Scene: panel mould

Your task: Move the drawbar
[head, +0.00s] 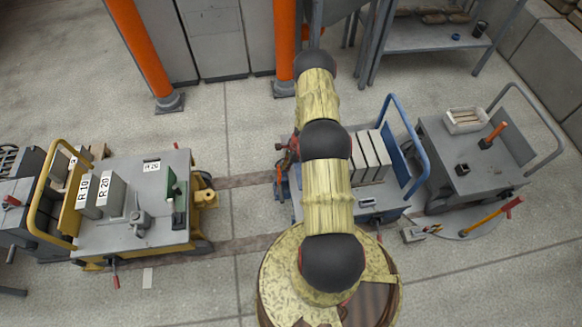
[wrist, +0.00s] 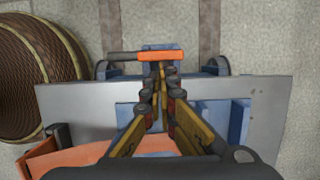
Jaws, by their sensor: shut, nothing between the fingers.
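An orange bar with a dark end (wrist: 160,54), which looks like the drawbar, lies crosswise at the end of the blue cart, over a blue bracket. In the head view its orange part (head: 279,176) shows small at the left end of the blue cart (head: 366,205). My gripper (wrist: 159,72) is shut and empty, its fingertips pointing at the middle of the bar. I cannot tell whether they touch it. In the head view my gripper (head: 285,150) is partly hidden behind my arm, just above the bar.
A yellow cart (head: 120,225) with labelled blocks stands at left, across a gap with floor rails (head: 252,180). White panels (head: 372,155) stand on the blue cart. A grey cart (head: 480,170) is at right. An orange post (head: 284,45) rises behind.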

